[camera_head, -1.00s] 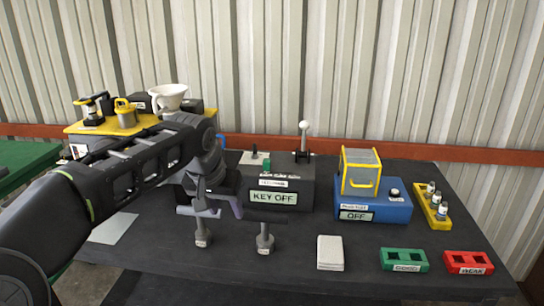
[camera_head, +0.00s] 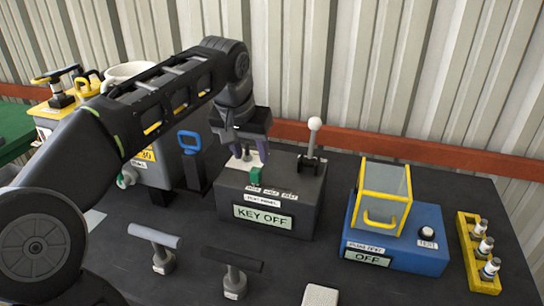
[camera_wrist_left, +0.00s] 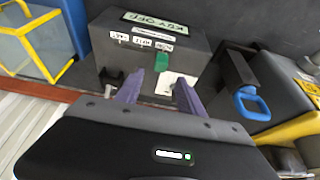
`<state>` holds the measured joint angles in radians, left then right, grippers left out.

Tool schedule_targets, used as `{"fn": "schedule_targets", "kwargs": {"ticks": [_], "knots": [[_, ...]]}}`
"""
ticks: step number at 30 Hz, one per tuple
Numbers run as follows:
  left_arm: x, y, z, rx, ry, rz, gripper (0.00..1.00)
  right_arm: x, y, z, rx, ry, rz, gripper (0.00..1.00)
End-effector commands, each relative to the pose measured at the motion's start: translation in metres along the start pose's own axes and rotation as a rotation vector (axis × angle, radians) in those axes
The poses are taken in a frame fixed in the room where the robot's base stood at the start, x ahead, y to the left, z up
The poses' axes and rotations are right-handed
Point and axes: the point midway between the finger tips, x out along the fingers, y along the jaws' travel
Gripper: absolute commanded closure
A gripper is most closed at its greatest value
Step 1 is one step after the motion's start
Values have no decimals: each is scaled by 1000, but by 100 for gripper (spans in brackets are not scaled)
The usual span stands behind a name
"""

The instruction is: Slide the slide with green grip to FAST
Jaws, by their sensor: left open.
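The slide's green grip (camera_head: 255,176) stands on top of the dark grey box (camera_head: 318,220) marked KEY OFF, near the top's left front. Three small labels (camera_head: 271,192) run along the box's front top edge; their words are too small to read surely. The grip is nearest the left label. In the left wrist view the green grip (camera_wrist_left: 161,62) shows just beyond the fingertips, roughly between their lines. My left gripper (camera_head: 250,156) is open and empty, with purple fingers pointing down just behind the grip. I see no contact. My right gripper is not in view.
A lever with a white knob (camera_head: 314,124) rises at the box's right rear. A blue box (camera_head: 420,250) with a yellow-framed cover stands to the right. A blue handle (camera_head: 189,141) is to the left. Two T-shaped handles (camera_head: 232,262) stand in front.

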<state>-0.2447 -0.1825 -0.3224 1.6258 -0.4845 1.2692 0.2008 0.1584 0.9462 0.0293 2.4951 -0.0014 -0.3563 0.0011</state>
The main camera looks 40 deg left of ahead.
Motion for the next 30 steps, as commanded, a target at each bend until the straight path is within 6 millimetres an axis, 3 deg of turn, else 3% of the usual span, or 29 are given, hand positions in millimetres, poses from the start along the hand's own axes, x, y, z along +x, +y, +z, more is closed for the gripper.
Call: {"fn": "schedule_targets", "kwargs": {"ticks": [14, 30], "knots": [[6, 0, 0, 0, -1, 0, 55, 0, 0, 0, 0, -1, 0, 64], [75, 0, 0, 1, -1, 0, 55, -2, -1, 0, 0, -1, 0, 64]]}}
